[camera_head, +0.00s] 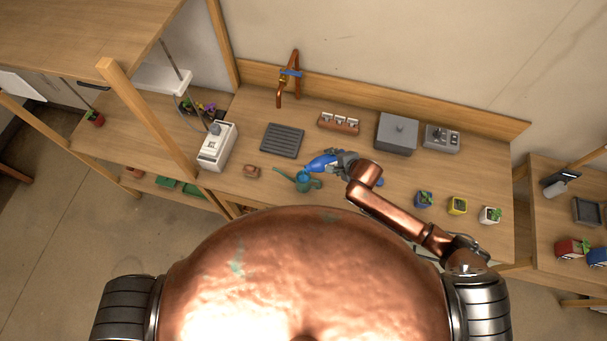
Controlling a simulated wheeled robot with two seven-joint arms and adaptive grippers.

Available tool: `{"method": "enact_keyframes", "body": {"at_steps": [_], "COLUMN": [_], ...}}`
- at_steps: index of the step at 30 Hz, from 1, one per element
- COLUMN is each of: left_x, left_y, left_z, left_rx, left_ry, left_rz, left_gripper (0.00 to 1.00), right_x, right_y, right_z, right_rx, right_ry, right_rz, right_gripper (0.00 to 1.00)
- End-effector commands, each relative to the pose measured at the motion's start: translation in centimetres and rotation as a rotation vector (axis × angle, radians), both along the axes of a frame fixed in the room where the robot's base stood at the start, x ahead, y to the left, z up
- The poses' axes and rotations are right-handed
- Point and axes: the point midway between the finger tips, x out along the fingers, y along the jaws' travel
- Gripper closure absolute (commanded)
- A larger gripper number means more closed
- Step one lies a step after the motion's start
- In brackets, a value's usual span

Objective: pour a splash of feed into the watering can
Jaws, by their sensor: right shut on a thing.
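A small teal watering can (305,184) stands on the wooden bench, its spout pointing left. My right gripper (341,160) is shut on a blue bottle (320,163), which it holds tilted on its side with its narrow end to the left. The bottle is just above and behind the can in the picture. Whether its mouth is over the can's opening, and whether any liquid is flowing, is too small to tell. My left gripper is not in view.
A dark ribbed drain tray (282,140) and a copper tap (281,92) are behind. A white device (217,146) stands left, with a small brown item (252,172) nearby.

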Motion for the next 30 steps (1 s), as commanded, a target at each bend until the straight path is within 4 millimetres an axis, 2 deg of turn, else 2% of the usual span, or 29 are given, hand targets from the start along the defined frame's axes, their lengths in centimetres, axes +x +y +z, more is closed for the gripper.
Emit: {"method": "enact_keyframes", "body": {"at_steps": [26, 30], "left_x": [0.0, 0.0], "left_y": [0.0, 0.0], "left_z": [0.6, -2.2], "left_rx": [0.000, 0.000], "left_ry": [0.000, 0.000], "left_rz": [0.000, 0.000], "left_gripper": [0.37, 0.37], "right_x": [0.0, 0.2], "right_y": [0.1, -0.3], "right_z": [0.4, -1.4], "right_rx": [-0.025, 0.052], "right_ry": [-0.013, 0.021], "right_rz": [0.001, 0.001], "right_gripper": [0.92, 0.92]}}
